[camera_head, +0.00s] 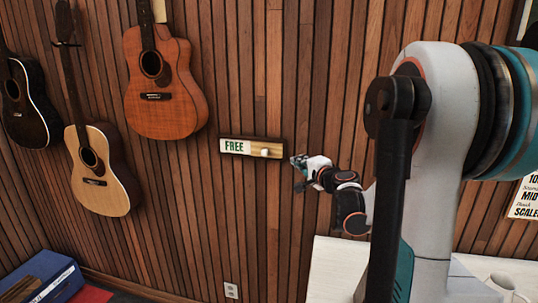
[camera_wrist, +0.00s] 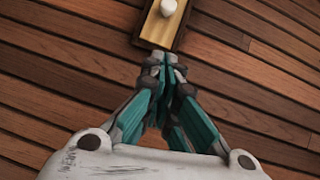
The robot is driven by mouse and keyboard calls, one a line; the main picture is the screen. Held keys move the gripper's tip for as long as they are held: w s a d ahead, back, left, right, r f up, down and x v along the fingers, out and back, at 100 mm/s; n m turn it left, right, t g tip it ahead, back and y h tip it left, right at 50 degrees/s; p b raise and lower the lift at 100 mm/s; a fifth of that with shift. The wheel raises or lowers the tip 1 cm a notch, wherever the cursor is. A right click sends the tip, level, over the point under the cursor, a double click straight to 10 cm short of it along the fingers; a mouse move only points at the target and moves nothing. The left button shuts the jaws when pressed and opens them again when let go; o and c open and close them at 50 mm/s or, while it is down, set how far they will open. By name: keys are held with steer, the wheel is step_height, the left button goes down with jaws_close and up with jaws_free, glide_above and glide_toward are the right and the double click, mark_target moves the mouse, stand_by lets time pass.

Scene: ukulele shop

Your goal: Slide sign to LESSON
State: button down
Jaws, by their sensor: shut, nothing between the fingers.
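The sign (camera_head: 251,147) is a narrow dark-framed board on the slatted wood wall. It reads FREE in green on a white panel at its left. A white knob (camera_head: 264,152) sits on the yellowish right part. In the wrist view, the end of the sign (camera_wrist: 154,35) and the knob (camera_wrist: 168,7) show at the top. My gripper (camera_head: 298,160) is just right of the sign's right end. Its teal fingers also show in the wrist view (camera_wrist: 165,65), shut and empty, pointing at the sign's end. Whether they touch the frame I cannot tell. No LESSON text shows.
Several guitars hang at the left, the nearest an orange-brown one (camera_head: 166,90). A white table (camera_head: 335,270) stands below my arm. A blue box (camera_head: 45,280) is on the floor at lower left. The wall below the sign is clear apart from an outlet (camera_head: 231,290).

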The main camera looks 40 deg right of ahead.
stand_by(0.3)
steer(key=b, duration=0.2)
glide_toward(271, 150)
steer(key=d, duration=0.3)
steer(key=shift+w+a+f+b, duration=0.1)
steer(key=shift+w+a+b, duration=0.2)
steer(key=shift+w, duration=0.4)
steer(key=shift+w+a+f+b, duration=0.1)
steer(key=shift+w+a+b, duration=0.25)
steer(key=shift+w, duration=0.4)
steer(key=shift+w+a+f+b, duration=0.15)
steer(key=shift+w+a, duration=0.25)
steer(key=shift+w, duration=0.3)
steer(key=shift+r, duration=0.15)
steer(key=w+a, duration=0.6)
steer(key=w, duration=0.1)
steer(key=w+a+p, duration=0.1)
steer(key=w+a, duration=0.2)
steer(key=shift+w+a, duration=0.3)
steer(key=shift+w, duration=0.1)
